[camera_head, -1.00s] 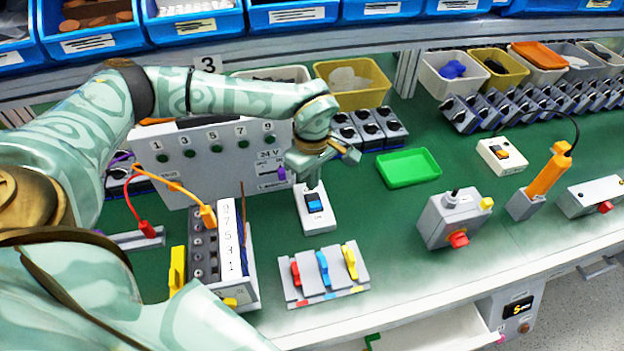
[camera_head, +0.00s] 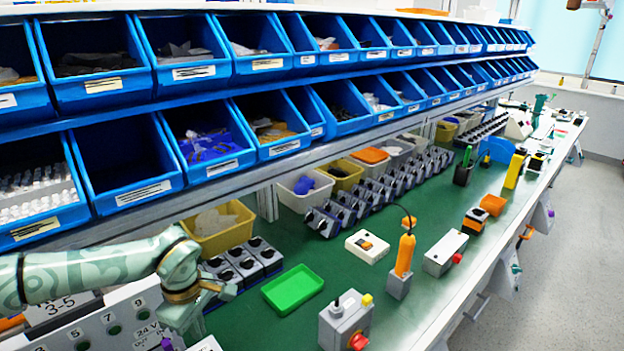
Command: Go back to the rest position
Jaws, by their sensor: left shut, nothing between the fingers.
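My left arm enters from the left edge with a pale green, patterned sleeve. My left gripper (camera_head: 184,326) points down at the lower left, shut and empty. It is in front of the grey numbered panel (camera_head: 115,325). Beneath it a small corner of a white block (camera_head: 205,344) shows at the bottom edge; the rest is cut off. A grey box with a red knob (camera_head: 345,322) stands on the bench to its right. My right gripper is not in view.
An empty green tray (camera_head: 293,289) and a row of grey switch boxes (camera_head: 243,263) lie close right of the gripper. Blue bins (camera_head: 120,180) fill the shelves above. An orange upright tool (camera_head: 404,258) stands farther right. Green bench surface lies open between them.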

